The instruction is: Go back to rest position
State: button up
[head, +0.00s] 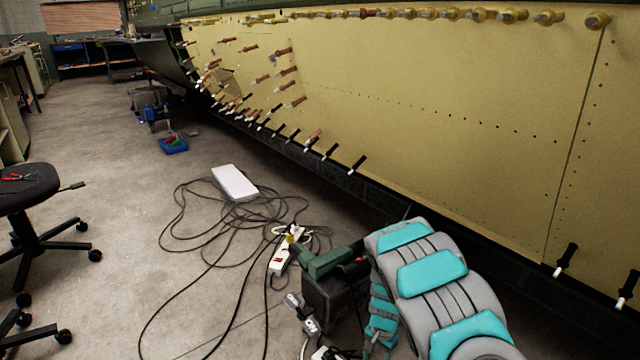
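My arm, grey with teal pads, comes in at the bottom right of the head view, in front of the lower edge of the fuselage panel. I cannot make out my gripper or its fingertips in this view. The yellow-green fuselage skin (430,90) fills the right side, with rows of drilled holes and many pin fasteners along its top and left part. Several black pins with white tips stick out along its lower edge.
A green and black device (332,285) sits on the floor left of my arm. Cables, a power strip (280,254) and a white box (235,183) lie on the floor. A blue tray (173,146) is farther back. A dark stool (28,190) stands at left.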

jog(key=s+r+n+p, duration=0.1)
jog(key=s+r, duration=0.3)
jog(key=r, duration=0.5)
jog(key=s+r+n, duration=0.1)
jog(key=s+r, duration=0.3)
jog(key=r, duration=0.4)
jog(key=s+r+n+p, duration=0.1)
jog(key=s+r, duration=0.3)
jog(key=r, duration=0.5)
jog(key=s+r+n, duration=0.1)
jog(key=s+r, duration=0.3)
jog(key=s, duration=0.4)
jog(key=s+a+r+n+p, duration=0.1)
jog(key=s+r+n, duration=0.1)
jog(key=s+r, duration=0.3)
jog(key=s+a+r+n+p, duration=0.1)
jog(key=s+r, duration=0.3)
jog(key=s, duration=0.7)
jog(key=shift+r+n+g+h, duration=0.3)
jog(key=shift+r+n+h, duration=0.1)
jog(key=shift+n, duration=0.3)
jog(key=shift+c, duration=0.8)
jog(key=shift+d, duration=0.1)
